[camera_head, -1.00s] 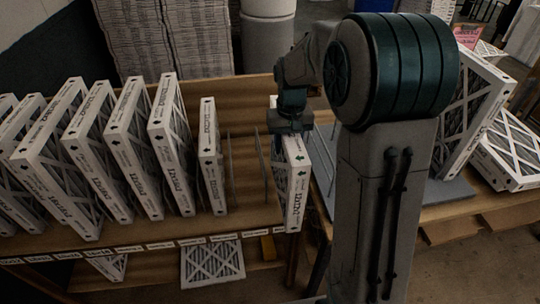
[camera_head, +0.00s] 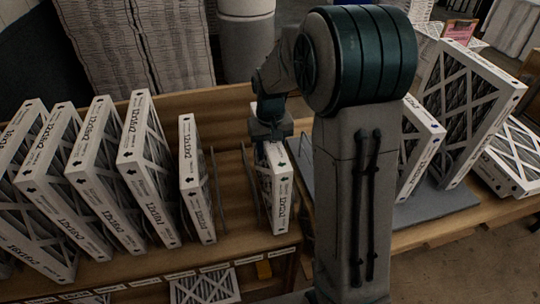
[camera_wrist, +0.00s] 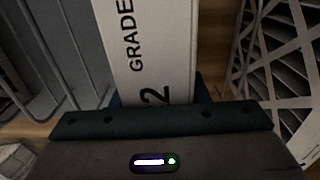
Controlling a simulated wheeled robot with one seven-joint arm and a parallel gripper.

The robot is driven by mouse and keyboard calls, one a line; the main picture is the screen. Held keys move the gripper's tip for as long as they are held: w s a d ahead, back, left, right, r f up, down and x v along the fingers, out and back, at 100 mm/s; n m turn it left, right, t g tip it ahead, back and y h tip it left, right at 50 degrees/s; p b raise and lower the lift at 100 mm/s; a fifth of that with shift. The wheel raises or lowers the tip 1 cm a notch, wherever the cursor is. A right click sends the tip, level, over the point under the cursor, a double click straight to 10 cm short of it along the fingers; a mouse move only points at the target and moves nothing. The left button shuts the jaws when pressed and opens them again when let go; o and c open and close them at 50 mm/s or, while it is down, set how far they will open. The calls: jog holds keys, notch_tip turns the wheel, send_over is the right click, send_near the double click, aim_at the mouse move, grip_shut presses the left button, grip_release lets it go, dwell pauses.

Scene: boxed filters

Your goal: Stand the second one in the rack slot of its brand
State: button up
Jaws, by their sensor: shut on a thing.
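My gripper (camera_head: 272,138) is shut on the top of a white-edged boxed filter (camera_head: 283,195), which stands upright at the right end of the wooden rack shelf (camera_head: 245,228). The filter's narrow printed edge with a dark arrow faces the front. In the wrist view its white edge (camera_wrist: 150,40) shows "GRADE" and a large "2" between the jaws. Thin wire dividers (camera_head: 217,190) stand to its left in the head view. I cannot tell whether its bottom rests on the shelf.
Several filters (camera_head: 110,180) lean in the rack's left slots, the nearest one (camera_head: 197,180) being narrower. On the right, a table holds filters (camera_head: 465,110) on a grey base (camera_head: 440,205). A filter (camera_head: 205,285) lies on the lower shelf.

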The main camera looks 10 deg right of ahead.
jog(key=shift+f, duration=1.3)
jog(key=shift+f, duration=0.1)
jog(key=shift+f, duration=0.15)
jog(key=o, duration=1.1)
